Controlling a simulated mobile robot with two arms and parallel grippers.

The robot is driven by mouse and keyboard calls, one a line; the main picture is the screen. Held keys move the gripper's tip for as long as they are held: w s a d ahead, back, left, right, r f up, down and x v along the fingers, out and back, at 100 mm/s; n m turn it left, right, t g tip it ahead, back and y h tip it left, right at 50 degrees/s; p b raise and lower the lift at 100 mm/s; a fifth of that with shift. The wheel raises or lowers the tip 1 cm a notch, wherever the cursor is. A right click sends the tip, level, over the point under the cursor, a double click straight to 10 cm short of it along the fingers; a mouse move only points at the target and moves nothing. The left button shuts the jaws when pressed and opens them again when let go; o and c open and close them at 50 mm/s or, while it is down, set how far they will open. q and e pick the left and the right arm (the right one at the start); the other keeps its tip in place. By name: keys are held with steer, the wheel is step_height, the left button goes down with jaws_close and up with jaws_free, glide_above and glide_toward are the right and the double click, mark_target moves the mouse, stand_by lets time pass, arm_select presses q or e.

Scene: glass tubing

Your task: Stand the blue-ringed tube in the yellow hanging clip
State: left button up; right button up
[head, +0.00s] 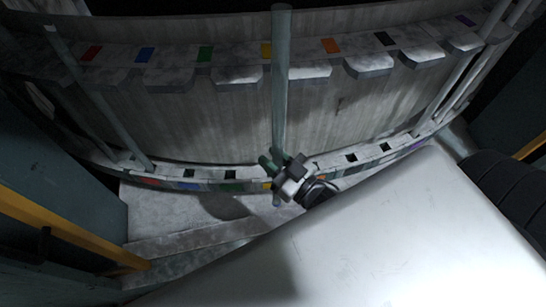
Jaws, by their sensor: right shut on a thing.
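A long grey-green tube (281,85) stands nearly upright in the middle of the head view. My right gripper (279,167) is shut around its lower part. The tube's lower end (276,202) looks bluish, but no clear blue ring can be made out. The upper ledge bears a yellow mark (266,49), and the tube's upper part passes in front of the ledge just right of it. I cannot tell whether the tube touches the clip there. The lower ledge has a yellow mark (267,186) just left of the tube's lower end. My left gripper is out of view.
The curved rack (220,120) has other marks along its upper ledge, including red (91,53), blue (144,55), green (205,54) and orange (330,46). Another tube (106,112) leans at the left, and several stand at the right (447,88). A yellow bar (60,232) crosses the lower left.

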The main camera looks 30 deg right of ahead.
steer(key=shift+w+d+b, duration=0.7)
steer(key=shift+w+d, duration=1.55)
steer(key=shift+w, duration=3.1)
step_height(320, 180, down, 7)
steer(key=b, duration=0.4)
steer(key=shift+r, duration=0.15)
steer(key=o, duration=1)
steer(key=shift+s, duration=0.1)
steer(key=b+v, duration=0.3)
steer(key=v, duration=0.7)
steer(key=shift+s+d, duration=0.15)
steer(key=shift+s, duration=0.2)
